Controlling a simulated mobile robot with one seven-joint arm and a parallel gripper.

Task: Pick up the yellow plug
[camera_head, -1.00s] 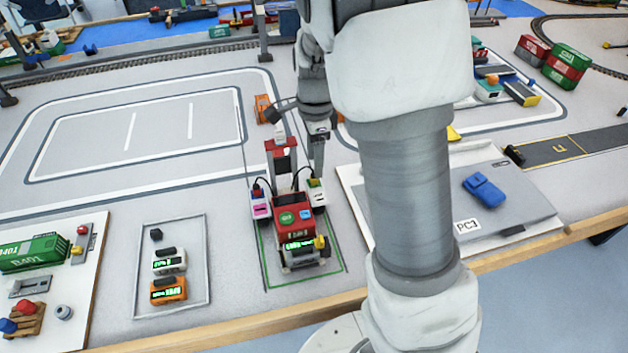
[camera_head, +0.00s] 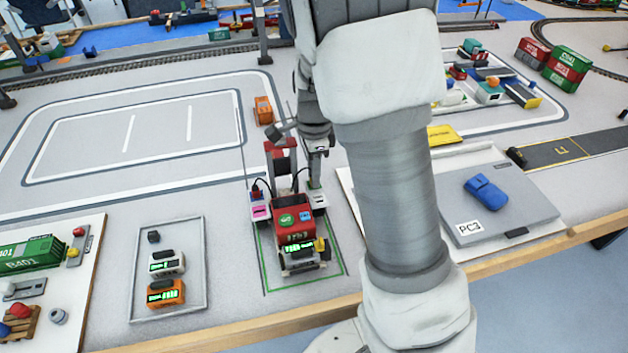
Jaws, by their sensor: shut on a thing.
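My gripper (camera_head: 316,183) points down and is shut at the top of the white box (camera_head: 317,198) on the right side of the red machine (camera_head: 293,220). The plug at the top of this box, with a dark cable running to it, is between my fingers and almost wholly hidden, so its yellow colour hardly shows. The plug looks still at the box; I cannot tell whether it is seated. A red plug (camera_head: 256,192) stands on the matching box at the left. A small yellow part (camera_head: 320,244) sits at the machine's front right.
My arm hides the table right of the machine. A grey tray (camera_head: 204,270) with small display devices lies to the left. A grey panel marked PC3 (camera_head: 520,212) with a blue object (camera_head: 485,192) lies to the right. An orange block (camera_head: 263,110) stands behind.

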